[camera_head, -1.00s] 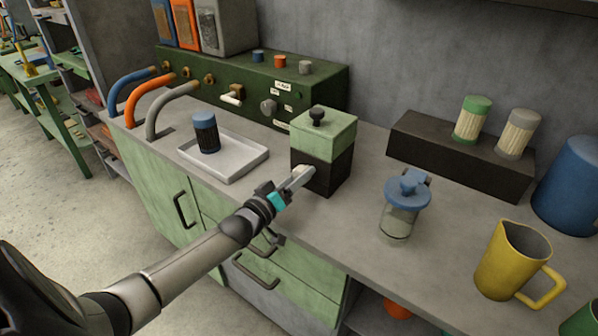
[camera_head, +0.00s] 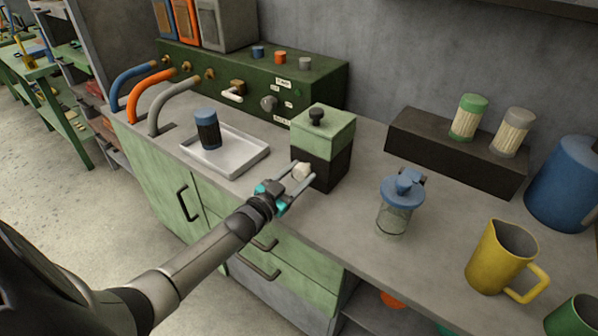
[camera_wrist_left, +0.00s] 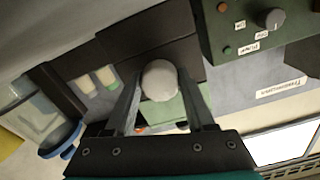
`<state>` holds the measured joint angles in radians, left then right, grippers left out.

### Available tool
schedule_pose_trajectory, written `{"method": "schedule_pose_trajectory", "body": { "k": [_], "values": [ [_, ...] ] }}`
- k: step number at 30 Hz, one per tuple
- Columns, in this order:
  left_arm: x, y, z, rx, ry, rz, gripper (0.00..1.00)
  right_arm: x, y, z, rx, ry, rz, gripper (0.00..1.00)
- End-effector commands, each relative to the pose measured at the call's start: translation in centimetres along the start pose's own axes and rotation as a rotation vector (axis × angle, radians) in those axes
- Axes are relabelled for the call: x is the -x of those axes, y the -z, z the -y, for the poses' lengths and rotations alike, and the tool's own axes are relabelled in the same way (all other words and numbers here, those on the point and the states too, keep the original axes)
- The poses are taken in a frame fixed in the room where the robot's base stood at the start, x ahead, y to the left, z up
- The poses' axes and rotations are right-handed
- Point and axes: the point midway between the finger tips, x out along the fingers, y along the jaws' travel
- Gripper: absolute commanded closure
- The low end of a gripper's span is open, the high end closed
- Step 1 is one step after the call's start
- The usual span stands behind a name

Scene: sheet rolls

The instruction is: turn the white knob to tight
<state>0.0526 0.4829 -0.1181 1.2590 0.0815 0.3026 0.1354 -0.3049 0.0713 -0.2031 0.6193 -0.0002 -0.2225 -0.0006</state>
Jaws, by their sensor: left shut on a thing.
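The white knob (camera_head: 301,171) is on the front of the box (camera_head: 322,152) with a pale green top and dark lower half. In the left wrist view the knob (camera_wrist_left: 160,80) shows as a round white face between the fingers. My left gripper (camera_head: 303,173) reaches in from the lower left, with one finger on each side of the knob, shut on it. The fingers also show in the left wrist view (camera_wrist_left: 160,85). I cannot read any tight mark near the knob. My right gripper is out of view.
A tray (camera_head: 245,158) with a blue-capped jar (camera_head: 207,128) lies left of the box. A blue-lidded glass jar (camera_head: 398,205) and a yellow jug (camera_head: 496,258) stand to the right. A green panel (camera_head: 315,95) with knobs stands behind. Drawer handles stick out below the counter edge.

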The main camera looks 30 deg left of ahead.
Motion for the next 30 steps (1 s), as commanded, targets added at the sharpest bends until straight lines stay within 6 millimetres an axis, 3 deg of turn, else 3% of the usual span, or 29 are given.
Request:
{"method": "schedule_pose_trajectory", "body": {
  "k": [13,30],
  "values": [
    [0.0,-0.03,-0.05,-0.309,-0.001,0.001,1.0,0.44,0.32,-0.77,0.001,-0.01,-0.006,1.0],
    [0.0,-0.02,-0.02,-0.4,0.0,0.0,1.0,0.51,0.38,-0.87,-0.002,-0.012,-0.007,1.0]
  ]
}}
